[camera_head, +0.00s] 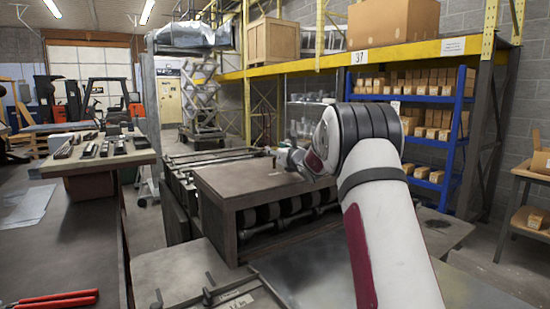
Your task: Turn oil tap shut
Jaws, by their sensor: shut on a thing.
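My arm rises from the bottom right, and its wrist bends down to the left at the rear right corner of the brown-topped roller machine (232,180). A small grey part at its end, apparently my gripper (293,158), shows beside the wrist near the back edge of the machine's top. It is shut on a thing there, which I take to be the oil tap. I cannot make out the tap's shape or how far it is turned. The fingertips are largely hidden.
A dark bench (60,250) with red-handled pliers (55,299) is on the left. A table (100,160) holding several dark metal pieces stands behind it. A blue shelf (455,150) with small boxes stands at the back right. The floor between bench and machine is narrow.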

